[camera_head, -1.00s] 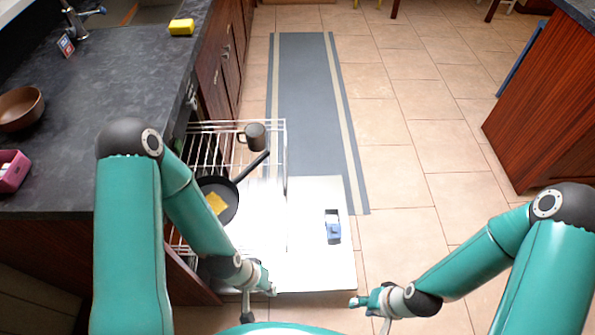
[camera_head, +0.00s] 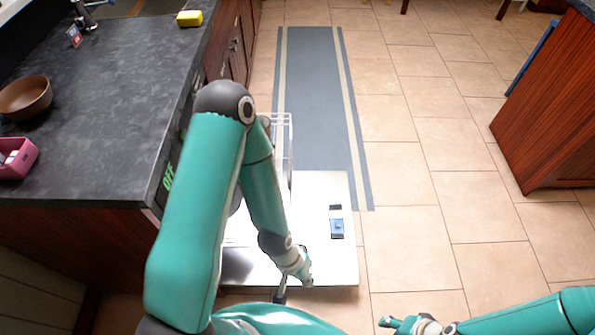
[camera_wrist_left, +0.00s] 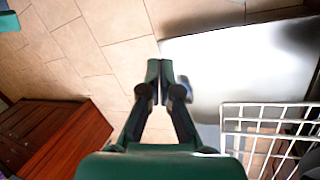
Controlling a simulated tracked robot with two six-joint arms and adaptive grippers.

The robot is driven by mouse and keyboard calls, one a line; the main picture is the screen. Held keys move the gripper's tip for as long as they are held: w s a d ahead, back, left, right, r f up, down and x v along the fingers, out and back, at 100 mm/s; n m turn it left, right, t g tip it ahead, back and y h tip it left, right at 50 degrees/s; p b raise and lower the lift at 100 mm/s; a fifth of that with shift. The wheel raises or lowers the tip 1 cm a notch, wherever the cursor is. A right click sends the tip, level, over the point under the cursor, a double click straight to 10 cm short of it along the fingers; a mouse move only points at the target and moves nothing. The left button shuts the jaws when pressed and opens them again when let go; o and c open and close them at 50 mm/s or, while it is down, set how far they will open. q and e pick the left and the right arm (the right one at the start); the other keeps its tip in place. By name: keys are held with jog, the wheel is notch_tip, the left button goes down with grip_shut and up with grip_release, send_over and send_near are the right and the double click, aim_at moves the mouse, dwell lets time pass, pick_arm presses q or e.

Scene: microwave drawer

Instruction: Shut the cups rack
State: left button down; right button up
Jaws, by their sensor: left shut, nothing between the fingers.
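The white wire rack (camera_head: 283,125) is pulled out from the cabinet front, mostly hidden behind my left arm in the head view. Its wire corner also shows at the right of the left wrist view (camera_wrist_left: 262,108), with something dark inside. My left gripper (camera_head: 307,280) is over the near part of the open pale door panel (camera_head: 342,265), on the near side of the rack. Its fingers are closed together and empty in the left wrist view (camera_wrist_left: 160,68), apart from the rack. My right gripper (camera_head: 388,322) is low, right of the panel; its fingers are too small to judge.
A blue-and-white item (camera_head: 337,222) lies on the panel. A dark counter (camera_head: 105,120) with a brown bowl (camera_head: 25,97) and pink box (camera_head: 17,158) stands at left. A wooden cabinet (camera_head: 545,125) is at right. Tiled floor (camera_head: 415,240) between is clear.

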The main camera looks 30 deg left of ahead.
pick_arm(q)
jog(key=w+a+f+m+g+y+b, duration=0.15)
jog(key=w+m, duration=0.35)
jog(key=w, duration=0.5)
jog(key=w+a+f+m+b, duration=0.1)
jog(key=w+m+b, duration=0.25)
jog(key=w, duration=0.65)
jog(key=w+a+r+m+y+b, duration=0.2)
jog(key=w+a+r+m+y, duration=0.3)
jog(key=w+a+r, duration=0.65)
jog(key=s+a+f+p, duration=0.1)
jog(key=s+a+f, duration=0.3)
jog(key=f, duration=0.4)
jog(key=shift+s+a+f+g, duration=0.2)
jog(key=shift+a+g, duration=0.15)
jog(key=shift+a, duration=0.25)
